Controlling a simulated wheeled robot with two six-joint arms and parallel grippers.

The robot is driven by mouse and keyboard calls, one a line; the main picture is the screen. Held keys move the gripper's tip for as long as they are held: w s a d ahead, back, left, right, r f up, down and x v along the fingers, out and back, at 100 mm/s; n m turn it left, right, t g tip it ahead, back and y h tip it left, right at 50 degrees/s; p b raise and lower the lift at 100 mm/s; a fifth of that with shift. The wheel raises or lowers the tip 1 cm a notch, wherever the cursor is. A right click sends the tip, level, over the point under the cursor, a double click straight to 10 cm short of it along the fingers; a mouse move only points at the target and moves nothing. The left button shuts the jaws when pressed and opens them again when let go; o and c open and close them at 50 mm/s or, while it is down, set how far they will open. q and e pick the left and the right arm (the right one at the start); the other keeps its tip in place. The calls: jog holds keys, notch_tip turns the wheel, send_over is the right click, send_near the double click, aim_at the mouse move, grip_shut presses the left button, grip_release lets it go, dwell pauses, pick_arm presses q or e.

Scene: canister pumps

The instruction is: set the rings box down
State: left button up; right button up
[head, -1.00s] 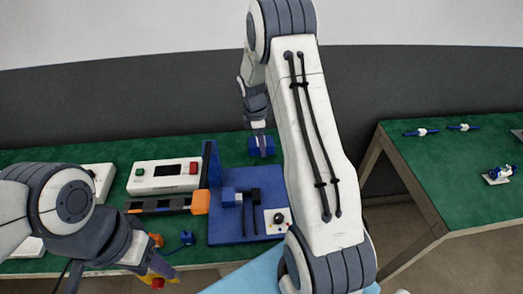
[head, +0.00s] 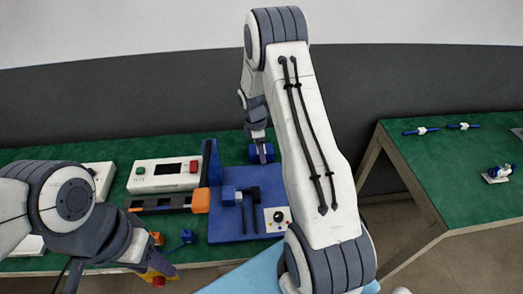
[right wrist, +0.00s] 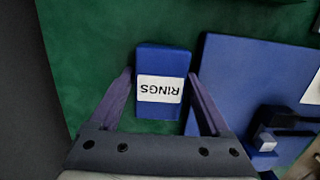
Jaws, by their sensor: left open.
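The rings box (head: 261,153) is a small blue block near the table's back edge, by the blue base plate. In the right wrist view it shows a white label reading RINGS (right wrist: 159,88), upside down. My right gripper (right wrist: 160,80) has its two purple fingers along the box's two sides, shut on it. I cannot tell whether the box's underside touches the green table. My left gripper (head: 160,265) is open at the lower left, low over the table's front part, with its fingertips only partly visible.
The blue fixture (head: 225,228) with an upright wall stands beside the box. A white device (head: 165,175) with a screen and an orange-ended tool (head: 165,204) lie left of it. Bare green table (right wrist: 85,60) shows left of the box. A second green table (head: 450,180) stands at the right.

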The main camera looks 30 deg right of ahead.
notch_tip(320, 180, up, 12)
jog(key=a, duration=0.1)
jog(key=shift+w+a+r, duration=0.15)
jog(key=shift+w, duration=0.2)
dwell(0.4)
